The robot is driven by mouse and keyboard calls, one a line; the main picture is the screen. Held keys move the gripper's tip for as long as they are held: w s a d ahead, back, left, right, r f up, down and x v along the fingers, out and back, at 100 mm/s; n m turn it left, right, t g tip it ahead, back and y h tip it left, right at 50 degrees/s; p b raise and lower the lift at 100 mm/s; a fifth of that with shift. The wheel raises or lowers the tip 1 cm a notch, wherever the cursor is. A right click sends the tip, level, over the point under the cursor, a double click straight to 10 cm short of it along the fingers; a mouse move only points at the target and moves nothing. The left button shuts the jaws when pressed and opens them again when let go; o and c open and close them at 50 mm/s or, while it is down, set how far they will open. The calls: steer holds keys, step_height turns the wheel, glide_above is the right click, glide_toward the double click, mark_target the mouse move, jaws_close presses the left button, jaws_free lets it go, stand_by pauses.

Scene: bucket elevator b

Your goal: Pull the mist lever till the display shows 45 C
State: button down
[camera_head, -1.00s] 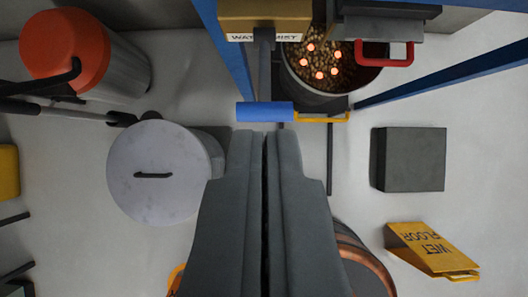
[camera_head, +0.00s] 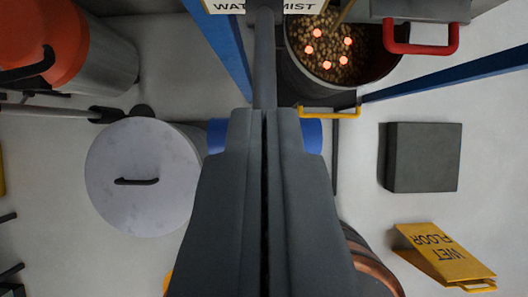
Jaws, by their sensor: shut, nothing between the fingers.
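The mist lever is a dark grey bar (camera_head: 264,60) that runs down from the "WATER MIST" sign (camera_head: 228,6) to a blue crosswise handle (camera_head: 313,136). My gripper (camera_head: 264,112) is shut and empty, its two fingers side by side. The fingers cover the middle of the blue handle, whose ends show on both sides of them. The fingertips overlap the lower end of the bar. I cannot tell whether they touch the handle or are above it. No temperature display is in view.
A bucket (camera_head: 390,72) of brown pellets with glowing spots is right of the lever. Near it are a red handle (camera_head: 421,49), a yellow handle (camera_head: 330,112) and blue struts (camera_head: 440,74). A white-lidded bin (camera_head: 140,205), orange-topped bin (camera_head: 45,50), grey block (camera_head: 424,158) and wet-floor sign (camera_head: 440,252) stand around.

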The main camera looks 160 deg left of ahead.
steer(key=shift+s+f, duration=0.1)
steer(key=shift+s+f+t, duration=0.2)
steer(key=shift+t, duration=0.1)
steer(key=shift+a, duration=0.1)
step_height(320, 180, down, 9)
steer(key=s+t, duration=0.1)
steer(key=s, duration=0.2)
steer(key=shift+a+f, duration=0.15)
steer(key=shift+a, duration=0.3)
stand_by(0.5)
stand_by(1.3)
steer(key=s+r, duration=0.2)
steer(key=r, duration=0.4)
steer(key=s+a+r, duration=0.1)
steer(key=s+r, duration=0.1)
steer(key=r, duration=0.4)
steer(key=shift+s+a+r, duration=0.15)
steer(key=shift+s+a, duration=0.1)
